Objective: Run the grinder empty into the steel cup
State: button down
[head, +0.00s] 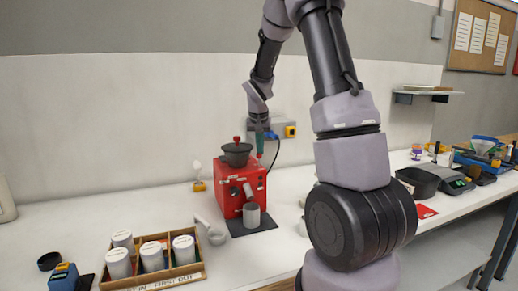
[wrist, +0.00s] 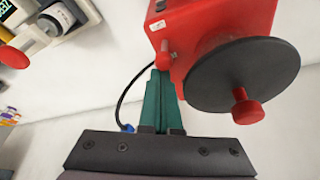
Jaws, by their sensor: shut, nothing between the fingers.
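The red grinder (head: 228,188) stands on the bench with a dark hopper (head: 236,154) and a red knob on top. The steel cup (head: 251,215) stands upright under the grinder's spout, on a dark mat; its inside is not visible. My gripper (head: 260,152) points down at the grinder's back right edge. In the wrist view its green fingers (wrist: 163,76) are shut and empty, their tips close to a small red post (wrist: 165,52) on the grinder's side. I cannot tell whether they touch it. The hopper lid (wrist: 225,78) shows beside them.
A wooden rack (head: 160,270) of white canisters stands at the front left. A pale scoop-like item (head: 212,232) lies left of the mat. A wall outlet (head: 290,131) and a cable are behind the grinder. A black pan (head: 418,181) and a scale (head: 452,181) stand at the right.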

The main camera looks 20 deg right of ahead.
jog(key=shift+s, duration=0.4)
jog(key=shift+w, duration=0.15)
jog(key=shift+w+f, duration=0.4)
jog(key=shift+w, duration=0.2)
jog(key=shift+r, duration=0.1)
jog(key=v, duration=1)
jog(key=shift+r, duration=0.3)
jog(key=shift+s, duration=0.2)
jog(key=s+a+r+t+y, duration=0.1)
jog(key=s+a+r, duration=0.1)
jog(key=s, duration=0.7)
jog(key=s+a+r+t+y, duration=0.1)
jog(key=s+a+r, duration=0.2)
jog(key=s, duration=0.6)
jog(key=s+a+r+n+t+y, duration=0.1)
jog(key=s+r, duration=0.3)
jog(key=s, duration=0.5)
jog(key=shift+s+a+r+t+y, duration=0.2)
jog(key=shift+s+a+t+y, duration=0.2)
jog(key=shift+a, duration=0.45)
